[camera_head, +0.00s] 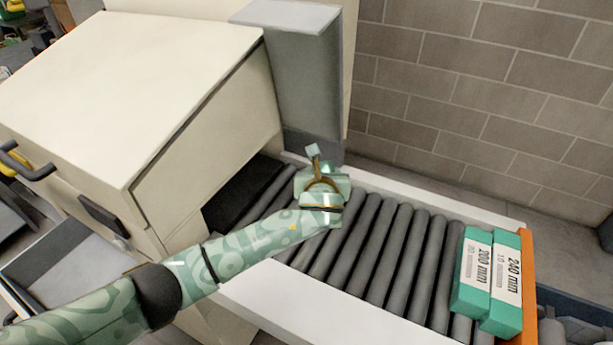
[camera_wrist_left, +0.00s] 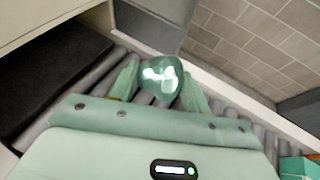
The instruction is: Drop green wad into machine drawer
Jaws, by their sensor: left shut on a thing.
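My left gripper (camera_head: 320,172) is above the roller conveyor, beside the conveyor opening of the cream machine (camera_head: 150,75). In the left wrist view the gripper (camera_wrist_left: 161,88) is shut on a shiny green wad (camera_wrist_left: 160,72), held between its two fingertips. The wad is hard to make out in the head view. A grey open tray that looks like the machine drawer (camera_head: 62,238) sticks out at the lower left of the machine, away from the gripper. My right gripper is not in view.
The roller conveyor (camera_head: 372,240) runs out of the machine to an orange end stop (camera_head: 528,285). Two teal boxes, labelled 200 mm (camera_head: 472,270) and 240 mm (camera_head: 508,285), lie at that end. A brick wall (camera_head: 480,85) stands behind. A dark handle (camera_head: 28,165) juts from the machine's left side.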

